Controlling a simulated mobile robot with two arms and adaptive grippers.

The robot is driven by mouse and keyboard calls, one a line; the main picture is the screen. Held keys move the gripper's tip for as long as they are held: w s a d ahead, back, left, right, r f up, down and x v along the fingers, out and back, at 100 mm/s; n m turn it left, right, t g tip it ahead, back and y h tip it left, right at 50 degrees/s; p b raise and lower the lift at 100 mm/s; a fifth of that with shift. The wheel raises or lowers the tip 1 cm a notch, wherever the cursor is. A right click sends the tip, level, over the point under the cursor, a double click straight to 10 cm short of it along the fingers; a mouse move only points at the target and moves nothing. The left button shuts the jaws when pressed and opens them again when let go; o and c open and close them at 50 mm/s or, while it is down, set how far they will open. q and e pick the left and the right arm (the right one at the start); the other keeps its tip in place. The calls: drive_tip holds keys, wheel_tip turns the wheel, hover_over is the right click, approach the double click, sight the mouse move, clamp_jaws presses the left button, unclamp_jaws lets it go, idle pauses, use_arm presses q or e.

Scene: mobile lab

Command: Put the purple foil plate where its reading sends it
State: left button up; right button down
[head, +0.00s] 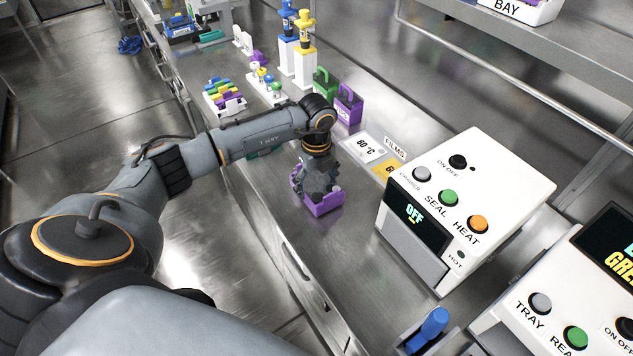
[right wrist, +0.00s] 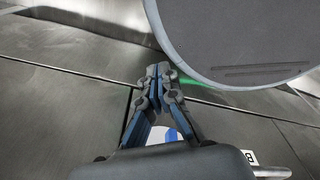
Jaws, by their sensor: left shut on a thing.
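My left gripper (head: 318,184) points down over the bench and is shut on a purple block-like thing (head: 325,206), which is on or just above the steel top. The fingers and wrist hide part of it, so I cannot tell its top or whether it is the foil plate.
A purple handled box (head: 348,105) and a green one (head: 323,82) stand behind the left gripper. A white 80 °C card (head: 365,149) and a yellow card (head: 386,167) lie near the sealer. A second machine (head: 570,300) is at lower right. Bare bench lies before the sealer.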

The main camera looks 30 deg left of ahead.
sight(317, 182)
use_arm(q)
drive_tip(key=shift+f, duration=0.25)
drive_tip(key=shift+f, duration=0.2)
drive_tip(key=o, duration=1.2)
drive_tip(key=shift+r, duration=0.3)
wheel_tip(317, 182, up, 12)
drive_tip(key=shift+f+b, duration=0.1)
drive_tip(key=shift+b, duration=1.05)
